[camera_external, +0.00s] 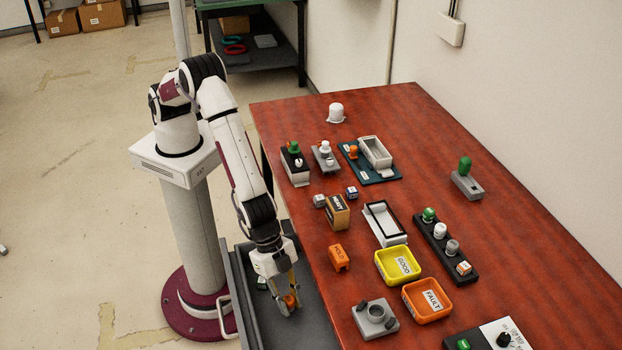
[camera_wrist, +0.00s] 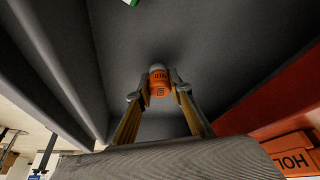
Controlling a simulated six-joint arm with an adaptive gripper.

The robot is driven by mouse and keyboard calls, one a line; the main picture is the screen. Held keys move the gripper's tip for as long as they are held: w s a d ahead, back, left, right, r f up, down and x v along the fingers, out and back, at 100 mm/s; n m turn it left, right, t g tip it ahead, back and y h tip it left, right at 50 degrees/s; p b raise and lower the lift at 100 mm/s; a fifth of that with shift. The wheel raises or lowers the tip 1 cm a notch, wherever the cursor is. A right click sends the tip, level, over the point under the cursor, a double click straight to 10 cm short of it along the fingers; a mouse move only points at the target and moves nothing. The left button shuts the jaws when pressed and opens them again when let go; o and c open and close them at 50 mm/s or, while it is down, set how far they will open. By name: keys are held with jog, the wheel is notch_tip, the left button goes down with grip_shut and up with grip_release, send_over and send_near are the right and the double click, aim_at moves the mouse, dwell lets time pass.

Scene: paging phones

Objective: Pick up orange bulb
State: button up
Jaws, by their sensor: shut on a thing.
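The orange bulb (camera_wrist: 159,86) has an orange body with dark lettering and a pale end. My gripper (camera_wrist: 160,90) is shut on it, with one finger on each side, in the wrist view. In the external view my gripper (camera_external: 287,300) is low over the dark grey tray (camera_external: 243,292) beside the table's left edge, and the orange bulb (camera_external: 290,300) shows between the fingertips. I cannot tell whether the bulb touches the tray floor.
A red-brown table (camera_external: 330,225) stands right of the tray. On it are an orange HOLD block (camera_external: 338,257), a yellow GOOD bin (camera_external: 381,268), an orange FAULT bin (camera_external: 418,314) and a grey socket block (camera_external: 364,326). The tray's raised walls flank my gripper.

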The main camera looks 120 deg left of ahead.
aim_at(289, 299)
notch_tip(289, 299, up, 9)
dwell(0.5)
